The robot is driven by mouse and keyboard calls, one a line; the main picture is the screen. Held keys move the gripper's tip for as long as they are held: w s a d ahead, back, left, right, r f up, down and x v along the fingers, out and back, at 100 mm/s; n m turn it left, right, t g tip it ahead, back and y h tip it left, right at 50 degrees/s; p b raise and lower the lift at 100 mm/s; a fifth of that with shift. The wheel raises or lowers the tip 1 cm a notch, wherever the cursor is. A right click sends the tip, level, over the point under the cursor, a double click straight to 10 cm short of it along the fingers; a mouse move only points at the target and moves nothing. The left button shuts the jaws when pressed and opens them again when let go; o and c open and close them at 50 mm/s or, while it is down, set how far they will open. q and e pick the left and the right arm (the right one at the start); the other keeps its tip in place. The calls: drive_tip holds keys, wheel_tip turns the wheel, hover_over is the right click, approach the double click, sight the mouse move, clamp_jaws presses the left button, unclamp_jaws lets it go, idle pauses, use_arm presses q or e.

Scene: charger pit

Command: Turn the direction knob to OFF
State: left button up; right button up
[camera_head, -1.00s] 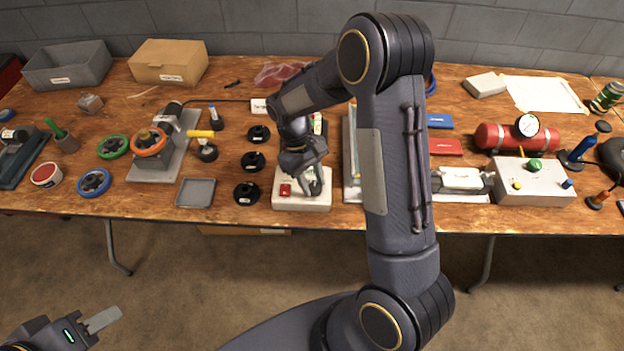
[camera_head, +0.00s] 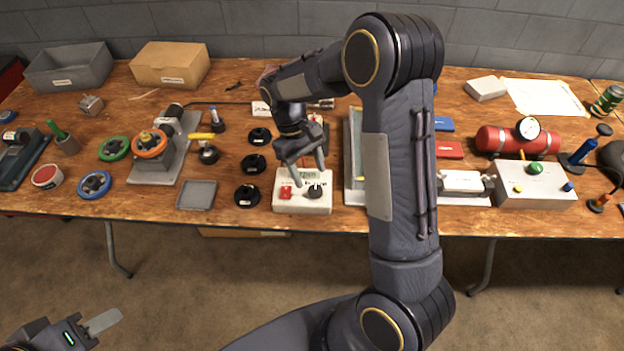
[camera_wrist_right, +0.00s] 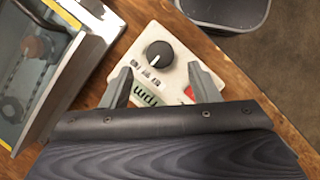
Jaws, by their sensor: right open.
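The direction knob (camera_head: 315,191) is a small black dial on a white control box (camera_head: 303,208) near the table's front edge. In the right wrist view the knob (camera_wrist_right: 159,55) carries a white pointer line, with small labels below it that I cannot read. My right gripper (camera_head: 302,166) is above the back of the box, open and empty, apart from the knob. In the wrist view its two fingers (camera_wrist_right: 160,84) are spread.
Several black round parts (camera_head: 247,195) stand left of the box, beside a shallow grey tray (camera_head: 197,195). A metal-framed case (camera_head: 354,188) stands close on the right, partly hidden by my right arm. The table's front edge lies just in front of the box.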

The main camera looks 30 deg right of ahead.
drive_tip(key=shift+v, duration=1.8)
wheel_tip(320, 180, up, 4)
drive_tip(key=m+t+y, duration=0.1)
drive_tip(key=y, duration=0.1)
hover_over(314, 189)
drive_tip(key=s+r+m+t+y, duration=0.1)
drive_tip(key=s+r+t+y, duration=0.1)
drive_tip(key=s+r+t, duration=0.45)
drive_tip(key=s+a+m+t, duration=0.2)
drive_tip(key=s+a, duration=0.2)
drive_tip(key=s, duration=0.7)
drive_tip(key=shift+f+m+y, duration=0.3)
drive_tip(key=shift+f+y, duration=0.1)
